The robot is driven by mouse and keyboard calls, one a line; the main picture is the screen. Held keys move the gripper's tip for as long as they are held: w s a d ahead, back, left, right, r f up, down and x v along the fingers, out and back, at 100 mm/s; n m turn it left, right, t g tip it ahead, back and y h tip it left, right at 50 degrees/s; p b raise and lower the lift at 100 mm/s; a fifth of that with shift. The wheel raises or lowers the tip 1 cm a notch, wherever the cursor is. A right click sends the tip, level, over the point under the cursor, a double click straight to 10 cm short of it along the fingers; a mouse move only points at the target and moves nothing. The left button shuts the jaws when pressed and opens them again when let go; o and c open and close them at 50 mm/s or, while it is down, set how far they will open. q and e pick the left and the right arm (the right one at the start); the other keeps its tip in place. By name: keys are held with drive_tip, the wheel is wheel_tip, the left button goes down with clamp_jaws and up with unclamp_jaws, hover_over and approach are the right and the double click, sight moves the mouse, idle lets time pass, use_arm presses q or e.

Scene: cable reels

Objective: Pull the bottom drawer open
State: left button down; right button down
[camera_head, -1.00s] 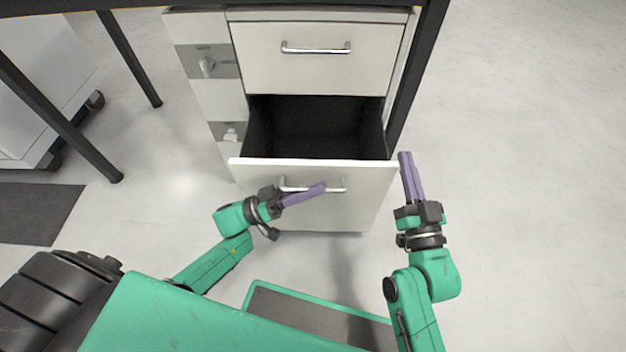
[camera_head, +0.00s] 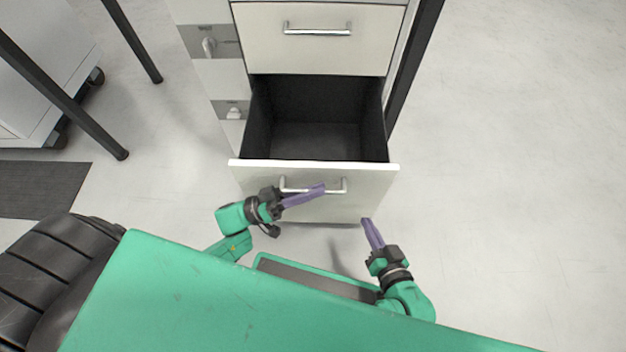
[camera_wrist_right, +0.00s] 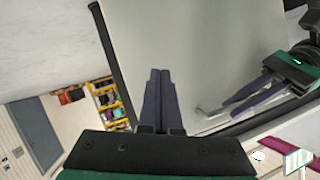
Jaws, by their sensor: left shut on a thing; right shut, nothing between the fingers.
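The bottom drawer (camera_head: 300,209) of the white cabinet stands pulled out, and its dark, empty inside (camera_head: 315,115) shows from above. Its silver bar handle (camera_head: 336,190) is on the front panel. My left gripper (camera_head: 312,192) is shut on this handle, with its purple fingers across the bar. My right gripper (camera_head: 369,233) is shut and empty, apart from the drawer, in front of its right side. The right wrist view shows its closed fingers (camera_wrist_right: 158,95), the pale drawer front (camera_wrist_right: 205,60) and the left gripper at the handle (camera_wrist_right: 235,103).
The upper drawer (camera_head: 325,45) is closed. A black table leg (camera_head: 413,75) stands close to the cabinet's right side. Another leg (camera_head: 60,95) and a wheeled white unit (camera_head: 45,50) are at the left. The floor at the right is clear.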

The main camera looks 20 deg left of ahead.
use_arm(q)
drive_tip(key=shift+s+d+p, duration=0.1)
drive_tip(key=shift+s+p, duration=0.25)
drive_tip(key=shift+s, duration=0.45)
drive_tip(key=c, duration=1.2)
unclamp_jaws()
drive_tip(key=shift+o, duration=0.2)
drive_tip(key=v, duration=1.4)
drive_tip(key=shift+s+a+f+b, duration=0.15)
drive_tip(key=shift+a+f+b, duration=0.05)
drive_tip(key=shift+b, duration=0.2)
